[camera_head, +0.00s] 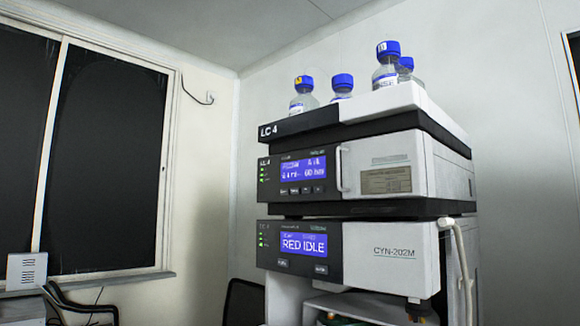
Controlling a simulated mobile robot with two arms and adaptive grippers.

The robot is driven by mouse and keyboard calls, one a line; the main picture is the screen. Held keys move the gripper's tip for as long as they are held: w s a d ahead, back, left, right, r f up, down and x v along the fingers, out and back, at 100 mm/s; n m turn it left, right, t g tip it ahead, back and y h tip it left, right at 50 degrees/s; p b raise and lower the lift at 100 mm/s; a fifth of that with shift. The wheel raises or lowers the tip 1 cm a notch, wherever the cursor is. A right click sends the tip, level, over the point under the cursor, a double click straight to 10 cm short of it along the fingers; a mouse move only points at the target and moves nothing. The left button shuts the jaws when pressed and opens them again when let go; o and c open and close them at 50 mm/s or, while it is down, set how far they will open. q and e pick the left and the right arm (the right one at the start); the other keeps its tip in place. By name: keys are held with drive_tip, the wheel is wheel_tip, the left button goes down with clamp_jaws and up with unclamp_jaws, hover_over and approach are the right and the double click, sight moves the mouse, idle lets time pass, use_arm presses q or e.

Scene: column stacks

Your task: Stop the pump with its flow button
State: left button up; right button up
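A stack of instruments labelled LC 4 stands right of centre. The upper module (375,168) has a lit blue display (303,168) with two lines of text too blurred to read surely. A row of small dark buttons (302,190) sits below it, their labels too small to read. The lower module (385,255), marked CYN-202M, has a blue display (304,244) reading RED IDLE, with two small buttons, left (283,263) and right (321,269), under it. I cannot tell which module is the pump or which button is flow. Neither gripper is in view.
Several blue-capped bottles, such as the front left one (304,95), stand on the stack's top tray (390,100). A pale hose (461,255) hangs at the stack's right side. A black chair back (243,302) stands low at its left. Dark windows (100,150) fill the left wall.

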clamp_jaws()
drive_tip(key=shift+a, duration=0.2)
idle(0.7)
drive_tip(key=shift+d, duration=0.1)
